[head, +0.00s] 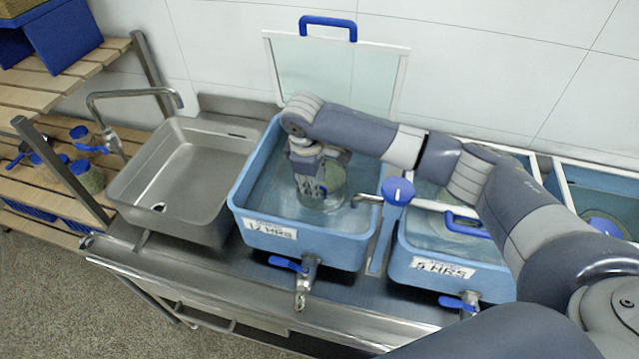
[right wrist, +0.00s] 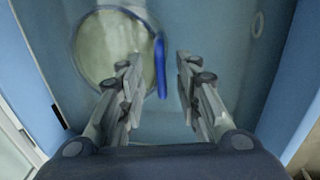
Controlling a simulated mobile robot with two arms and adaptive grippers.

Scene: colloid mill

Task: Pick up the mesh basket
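The mesh basket (head: 335,190) sits in the blue basin (head: 300,250) with a "HRS" label, in the middle of the head view. The right wrist view shows it as a round, pale greenish shape (right wrist: 108,48) with a blue handle (right wrist: 160,66) on its right side. My right gripper (head: 312,198) points down into this basin and partly hides the basket in the head view. In the right wrist view my right gripper (right wrist: 160,68) is open, with the blue handle between its fingers, closer to the left one. Contact cannot be told. My left gripper is not in view.
A glass lid (head: 330,80) with a blue handle stands raised behind the basin. A steel sink (head: 180,175) is to the left. A blue-capped tap (head: 398,192) stands right of the basin, beside a second basin (head: 450,265) marked "5 HRS". Wooden shelves with jars are far left.

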